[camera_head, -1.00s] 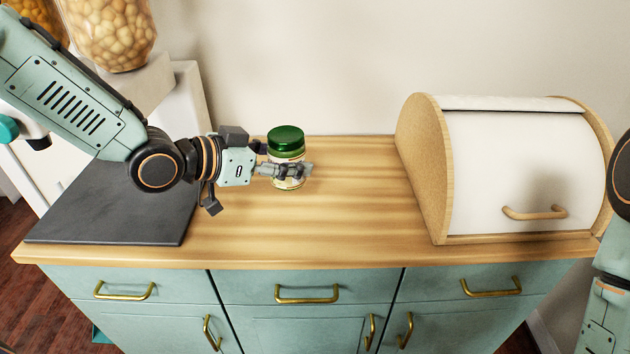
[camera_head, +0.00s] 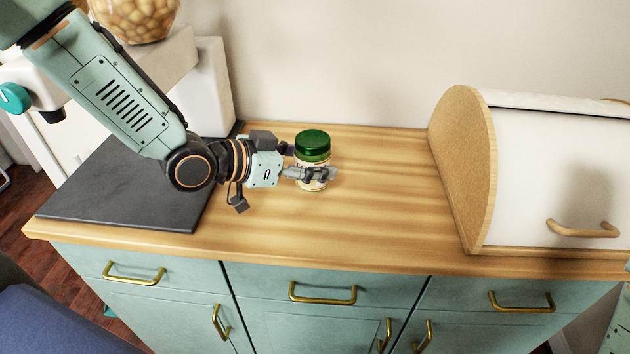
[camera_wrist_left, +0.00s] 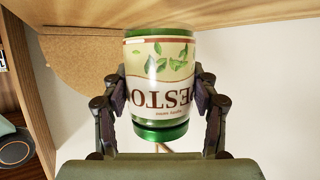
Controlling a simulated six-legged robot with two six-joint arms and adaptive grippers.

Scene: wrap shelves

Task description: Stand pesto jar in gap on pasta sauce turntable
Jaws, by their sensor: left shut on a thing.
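The pesto jar (camera_head: 312,147) has a green lid and a cream label with leaves. It stands upright in my left gripper (camera_head: 318,174) over the wooden counter, and I cannot tell whether its base touches the wood. In the left wrist view the jar (camera_wrist_left: 160,75) appears upside down, with the fingers of my left gripper (camera_wrist_left: 160,100) closed on both its sides. No turntable shows in these views. My right gripper is out of view.
A dark slab (camera_head: 125,185) lies on the counter (camera_head: 380,200) at the left. A bread box (camera_head: 465,170) with a white front and wooden side stands at the right. Drawers (camera_head: 325,285) with brass handles are below. A glass jar (camera_head: 138,15) stands at upper left.

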